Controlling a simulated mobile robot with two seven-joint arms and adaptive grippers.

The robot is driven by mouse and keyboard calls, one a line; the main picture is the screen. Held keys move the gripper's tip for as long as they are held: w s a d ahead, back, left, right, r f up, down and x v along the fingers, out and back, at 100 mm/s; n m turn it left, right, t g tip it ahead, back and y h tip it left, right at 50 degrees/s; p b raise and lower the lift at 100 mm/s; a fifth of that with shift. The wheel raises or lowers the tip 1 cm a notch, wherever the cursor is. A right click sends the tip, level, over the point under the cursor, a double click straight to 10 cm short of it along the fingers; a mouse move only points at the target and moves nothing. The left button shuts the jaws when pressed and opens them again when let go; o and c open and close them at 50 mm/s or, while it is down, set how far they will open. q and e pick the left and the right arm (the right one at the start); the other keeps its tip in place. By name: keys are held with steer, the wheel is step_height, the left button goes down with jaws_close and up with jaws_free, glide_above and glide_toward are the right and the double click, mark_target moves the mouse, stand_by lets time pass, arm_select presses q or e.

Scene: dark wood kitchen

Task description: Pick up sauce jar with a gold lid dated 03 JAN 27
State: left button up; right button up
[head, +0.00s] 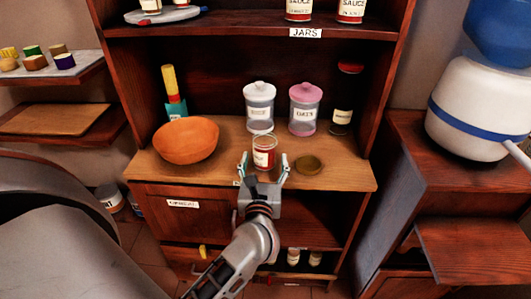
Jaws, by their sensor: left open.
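A small jar (264,148) with a red and white label stands upright near the front edge of the wooden counter. Its lid colour and any date are too small to read. My left gripper (265,161) is open, with one finger on each side of the jar's lower part; I cannot tell whether they touch it. A flat round brownish-gold piece (308,165) lies right of the gripper; I cannot tell if it is a lid or a dish. More jars labelled SAUCE (299,10) stand on the upper shelf. My right gripper is not in view.
An orange bowl (186,141) stands at the left of the counter. The counter's front right is clear.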

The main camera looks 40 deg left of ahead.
mark_target(264, 157)
arm_select(q)
steer(key=x, duration=0.4)
steer(key=shift+a+r, duration=0.1)
steer(key=shift+r, duration=0.05)
steer(key=c, duration=1.5)
steer(key=shift+c, duration=0.4)
steer(key=shift+r, duration=0.15)
